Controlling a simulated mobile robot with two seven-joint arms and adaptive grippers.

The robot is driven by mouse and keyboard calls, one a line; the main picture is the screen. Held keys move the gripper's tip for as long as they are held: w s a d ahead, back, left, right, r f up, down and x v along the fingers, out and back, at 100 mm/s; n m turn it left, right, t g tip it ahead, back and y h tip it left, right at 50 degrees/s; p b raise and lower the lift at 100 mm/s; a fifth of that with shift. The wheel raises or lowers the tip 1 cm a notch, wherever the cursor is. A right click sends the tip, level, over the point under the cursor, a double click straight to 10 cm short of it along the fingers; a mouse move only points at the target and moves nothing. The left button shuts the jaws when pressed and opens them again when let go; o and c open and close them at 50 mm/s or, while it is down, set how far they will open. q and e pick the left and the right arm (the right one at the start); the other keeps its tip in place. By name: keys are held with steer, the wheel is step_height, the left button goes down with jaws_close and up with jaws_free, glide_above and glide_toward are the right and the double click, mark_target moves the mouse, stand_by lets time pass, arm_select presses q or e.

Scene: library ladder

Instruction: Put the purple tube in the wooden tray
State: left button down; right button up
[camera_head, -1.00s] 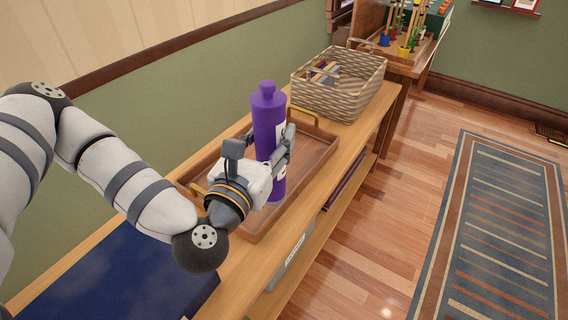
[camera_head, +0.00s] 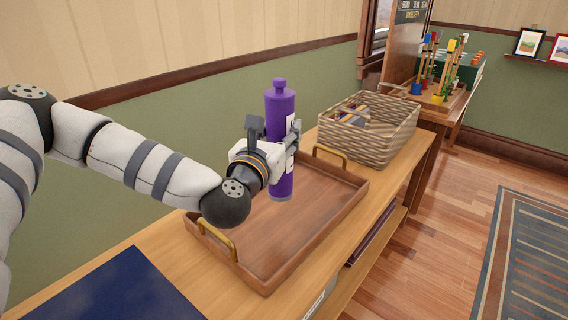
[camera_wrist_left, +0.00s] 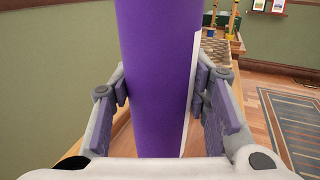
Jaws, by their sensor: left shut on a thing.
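The purple tube (camera_head: 280,112) is a tall upright bottle shape with a white label. My left gripper (camera_head: 290,146) is shut around its middle. In the head view the tube appears over the back part of the wooden tray (camera_head: 290,262), its bottom seemingly above the tray floor; I cannot tell the exact gap. The tray is brown with two brass handles and lies on the wooden shelf top. In the left wrist view the tube (camera_wrist_left: 158,80) fills the middle between the two fingers (camera_wrist_left: 165,105). My right gripper is not in view.
A woven basket (camera_head: 378,149) with books stands right behind the tray on the same shelf (camera_head: 372,212). A dark blue flat thing (camera_head: 115,295) lies at the front left. The green wall (camera_head: 215,120) runs close along the back. The tray floor is otherwise empty.

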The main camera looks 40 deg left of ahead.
arm_select(q)
steer(key=w+a+f+b, duration=0.2)
steer(key=w+f, duration=0.3)
steer(key=f, duration=0.4)
steer(key=shift+w+a+f, duration=0.3)
steer(key=shift+a, duration=0.2)
steer(key=shift+f, duration=0.15)
steer(key=c, duration=0.9)
jaws_free()
steer(key=v, duration=1.2)
